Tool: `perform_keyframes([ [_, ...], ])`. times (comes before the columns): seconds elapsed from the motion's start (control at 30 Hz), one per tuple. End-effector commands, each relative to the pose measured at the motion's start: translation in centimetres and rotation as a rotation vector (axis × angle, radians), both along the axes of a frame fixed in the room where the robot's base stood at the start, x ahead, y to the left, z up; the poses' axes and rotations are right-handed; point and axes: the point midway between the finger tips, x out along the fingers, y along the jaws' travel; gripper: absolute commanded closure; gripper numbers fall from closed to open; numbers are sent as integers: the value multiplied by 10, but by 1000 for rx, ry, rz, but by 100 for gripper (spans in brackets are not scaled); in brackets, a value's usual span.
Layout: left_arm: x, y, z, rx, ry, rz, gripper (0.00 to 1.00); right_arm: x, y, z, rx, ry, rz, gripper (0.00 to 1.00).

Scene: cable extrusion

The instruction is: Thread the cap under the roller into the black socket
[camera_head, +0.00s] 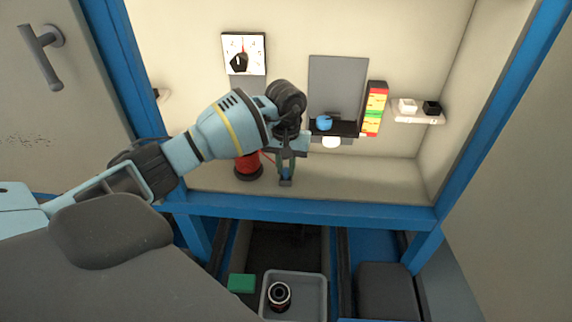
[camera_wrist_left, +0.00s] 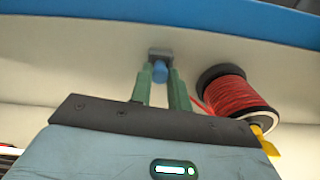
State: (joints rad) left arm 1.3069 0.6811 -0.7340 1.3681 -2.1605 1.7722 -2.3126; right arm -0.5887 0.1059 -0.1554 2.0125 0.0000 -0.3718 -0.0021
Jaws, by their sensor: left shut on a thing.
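My left gripper (camera_head: 286,172) points down over the cabinet ledge, its green fingers shut on a small blue cap (camera_wrist_left: 160,72). A dark grey block (camera_wrist_left: 159,53) sits at the cap's far end; I cannot tell whether it is joined to the cap or a holder. A red cable runs from the spool (camera_head: 249,167) toward the fingers; the spool (camera_wrist_left: 237,95) shows right of them in the wrist view. A blue roller-like piece (camera_head: 323,122) sits on a black shelf right of the gripper. A black block (camera_head: 431,107), probably the socket, sits on the right white shelf.
A white block (camera_head: 407,105) sits beside the black one. A dial (camera_head: 243,54) is on the back wall. Below are a grey bin (camera_head: 316,292) and green block (camera_head: 241,283).

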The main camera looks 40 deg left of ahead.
Motion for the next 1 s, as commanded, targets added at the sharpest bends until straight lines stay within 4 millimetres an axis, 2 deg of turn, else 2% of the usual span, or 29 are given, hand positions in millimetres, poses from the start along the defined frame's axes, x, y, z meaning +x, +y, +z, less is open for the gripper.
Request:
perform_keyframes([
  [0.73,0,0,-5,0,-1,0,100,-4,0,-4,1,7,-1,64],
  [0.77,0,0,-5,0,-1,0,81,-4,0,-4,1,7,-1,64],
  [0.93,0,0,-5,0,0,0,59,-4,0,-4,1,7,-1,64],
  [1.0,0,0,-5,0,0,0,57,-4,0,-4,1,7,-1,64],
])
